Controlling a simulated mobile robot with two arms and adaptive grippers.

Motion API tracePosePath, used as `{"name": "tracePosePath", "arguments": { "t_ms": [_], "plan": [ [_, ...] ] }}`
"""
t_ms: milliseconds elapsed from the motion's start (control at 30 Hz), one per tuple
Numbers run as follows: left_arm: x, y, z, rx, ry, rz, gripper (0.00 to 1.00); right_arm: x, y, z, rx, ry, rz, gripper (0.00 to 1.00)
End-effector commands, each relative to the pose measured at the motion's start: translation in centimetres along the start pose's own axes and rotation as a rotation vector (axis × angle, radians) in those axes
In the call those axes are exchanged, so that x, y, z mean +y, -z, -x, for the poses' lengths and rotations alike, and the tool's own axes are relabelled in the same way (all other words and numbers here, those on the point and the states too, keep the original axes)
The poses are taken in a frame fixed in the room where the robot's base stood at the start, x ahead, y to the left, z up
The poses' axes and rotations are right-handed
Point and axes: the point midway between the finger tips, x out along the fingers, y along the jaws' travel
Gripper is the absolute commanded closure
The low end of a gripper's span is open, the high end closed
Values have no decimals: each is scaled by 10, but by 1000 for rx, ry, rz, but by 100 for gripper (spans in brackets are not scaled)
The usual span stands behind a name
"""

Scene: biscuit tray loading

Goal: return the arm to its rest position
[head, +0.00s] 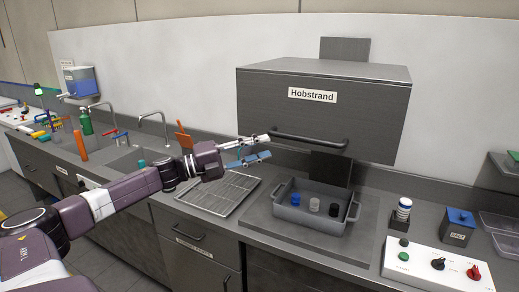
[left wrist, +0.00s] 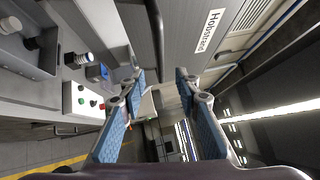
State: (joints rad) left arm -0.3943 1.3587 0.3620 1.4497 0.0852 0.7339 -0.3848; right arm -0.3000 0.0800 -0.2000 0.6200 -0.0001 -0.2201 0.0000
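My left arm reaches in from the left in the head view. Its gripper (head: 268,147) is in the air over the counter, in front of and left of the grey Hobstrand cabinet (head: 370,115). The two fingers stand apart with nothing between them. The left wrist view also shows the gripper (left wrist: 160,82) with its blue-padded fingers apart and empty. My right gripper is in neither view.
Below and right of the gripper, a grey tray (head: 288,212) holds a blue, a white and a black piece. A control panel (head: 437,268) and a salt box (head: 458,228) stand at right. Sinks and bottles are at left.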

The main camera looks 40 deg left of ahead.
Motion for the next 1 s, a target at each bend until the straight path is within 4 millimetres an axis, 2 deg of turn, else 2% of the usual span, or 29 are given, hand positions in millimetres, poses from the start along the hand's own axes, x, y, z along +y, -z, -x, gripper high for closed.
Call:
{"name": "tracePosePath", "arguments": {
  "t_ms": [433, 567, 667, 767, 900, 967, 1000],
  "plan": [
    [0, 0, 0, -1, 0, 1, 70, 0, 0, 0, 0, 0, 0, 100],
    [18, -10, 9, -42, -10, 30, 70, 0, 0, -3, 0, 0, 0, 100],
    [58, -30, 30, -134, -34, 96, 70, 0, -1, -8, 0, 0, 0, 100],
    [119, -51, 64, -262, -71, 192, 70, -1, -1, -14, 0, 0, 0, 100],
    [212, -66, 115, -443, -133, 339, 70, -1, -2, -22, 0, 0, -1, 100],
    [253, -66, 138, -515, -162, 401, 70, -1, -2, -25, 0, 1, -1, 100],
    [280, -64, 153, -562, -182, 443, 70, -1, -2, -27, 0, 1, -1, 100]
  ]
}}
